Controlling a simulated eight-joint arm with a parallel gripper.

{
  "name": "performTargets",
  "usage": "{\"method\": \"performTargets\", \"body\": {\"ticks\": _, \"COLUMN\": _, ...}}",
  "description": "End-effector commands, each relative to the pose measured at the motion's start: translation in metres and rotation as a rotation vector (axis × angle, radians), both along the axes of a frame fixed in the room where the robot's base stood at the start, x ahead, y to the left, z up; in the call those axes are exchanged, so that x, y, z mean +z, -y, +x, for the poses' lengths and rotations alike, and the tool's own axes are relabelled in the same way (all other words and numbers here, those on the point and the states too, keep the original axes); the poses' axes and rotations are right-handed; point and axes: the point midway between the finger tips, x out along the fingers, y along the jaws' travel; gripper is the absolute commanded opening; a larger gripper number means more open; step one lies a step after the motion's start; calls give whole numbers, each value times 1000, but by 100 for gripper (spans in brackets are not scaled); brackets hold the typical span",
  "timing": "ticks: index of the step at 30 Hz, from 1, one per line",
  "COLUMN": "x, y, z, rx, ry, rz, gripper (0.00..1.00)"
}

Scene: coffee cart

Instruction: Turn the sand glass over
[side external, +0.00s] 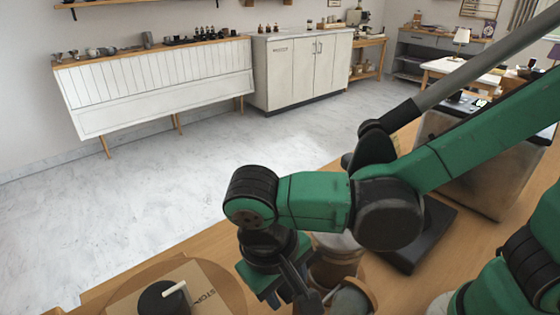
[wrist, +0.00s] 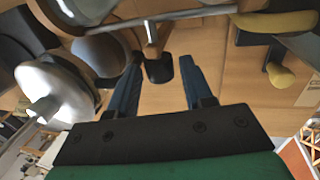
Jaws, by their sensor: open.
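My gripper (side external: 285,288) points down over the wooden counter in the side view, beside a brownish vessel (side external: 335,262) with a pale round top. In the wrist view my gripper (wrist: 161,60) has its two dark blue fingers spread apart. A dark-tipped piece with a wooden stem (wrist: 152,35) shows between them, and I see nothing clamped. I cannot pick out the sand glass with certainty in either view. The vessel in the side view is partly hidden by my arm and gripper.
A round board (side external: 235,290) holds a dark cylinder (side external: 160,298) with a white handle at lower left. A black base (side external: 425,240) and a metal box-like machine (side external: 485,170) stand right. In the wrist view, a pale bowl-like thing (wrist: 50,85) is left and yellow-handled items (wrist: 280,78) are right.

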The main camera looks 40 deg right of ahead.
Motion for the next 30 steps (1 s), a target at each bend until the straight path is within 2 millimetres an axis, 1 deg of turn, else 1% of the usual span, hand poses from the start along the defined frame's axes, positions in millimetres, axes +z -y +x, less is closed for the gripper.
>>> {"method": "performTargets", "body": {"ticks": 7, "x": -1, "y": 0, "z": 0, "rx": 0, "ry": 0, "rz": 0, "gripper": 45}}
{"method": "performTargets", "body": {"ticks": 8, "x": -1, "y": 0, "z": 0, "rx": 0, "ry": 0, "rz": 0, "gripper": 42}}
{"method": "performTargets", "body": {"ticks": 9, "x": -1, "y": 0, "z": 0, "rx": 0, "ry": 0, "rz": 0, "gripper": 31}}
{"method": "performTargets", "body": {"ticks": 11, "x": -1, "y": 0, "z": 0, "rx": 0, "ry": 0, "rz": 0, "gripper": 14}}
{"method": "performTargets", "body": {"ticks": 12, "x": -1, "y": 0, "z": 0, "rx": 0, "ry": 0, "rz": 0, "gripper": 3}}
{"method": "performTargets", "body": {"ticks": 13, "x": -1, "y": 0, "z": 0, "rx": 0, "ry": 0, "rz": 0, "gripper": 0}}
{"method": "performTargets", "body": {"ticks": 17, "x": -1, "y": 0, "z": 0, "rx": 1, "ry": 0, "rz": -10, "gripper": 0}}
{"method": "performTargets", "body": {"ticks": 24, "x": -2, "y": -2, "z": 0, "rx": 1, "ry": -1, "rz": -129, "gripper": 0}}
{"method": "performTargets", "body": {"ticks": 30, "x": -2, "y": -2, "z": 0, "rx": -1, "ry": 0, "rz": -136, "gripper": 0}}
